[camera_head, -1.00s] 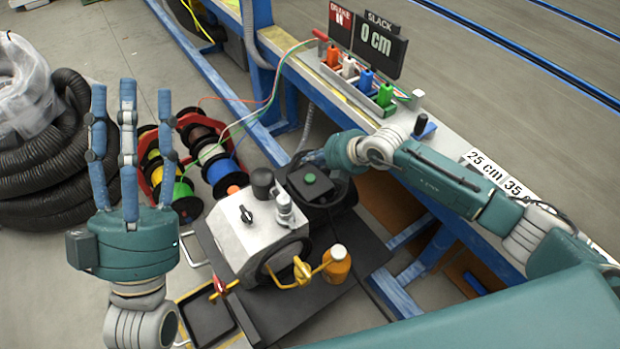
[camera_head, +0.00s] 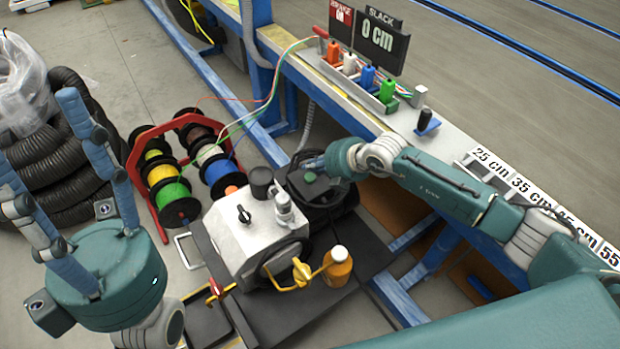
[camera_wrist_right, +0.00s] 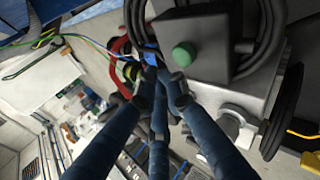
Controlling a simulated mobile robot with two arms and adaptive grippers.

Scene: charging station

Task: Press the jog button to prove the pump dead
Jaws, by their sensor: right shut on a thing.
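The green button (camera_head: 310,177) sits on a dark box (camera_head: 325,190) at the back of the light-grey machine (camera_head: 240,235). My right gripper (camera_head: 312,164) is beside the box, close behind the button. In the right wrist view the button (camera_wrist_right: 184,54) shows uncovered, and the closed fingertips (camera_wrist_right: 160,82) are to its lower left, apart from it in the picture. The fingers are drawn together; what is between them is hidden. My left gripper (camera_head: 55,165) is open and empty at the left, fingers spread and pointing up.
The machine carries a black knob (camera_head: 244,214) and a yellow handle (camera_head: 301,272). An orange bottle (camera_head: 338,268) stands at its front. Wire spools (camera_head: 165,180) stand behind left. The bench (camera_head: 350,110) holds coloured connectors and a display (camera_head: 380,40) reading 0 cm.

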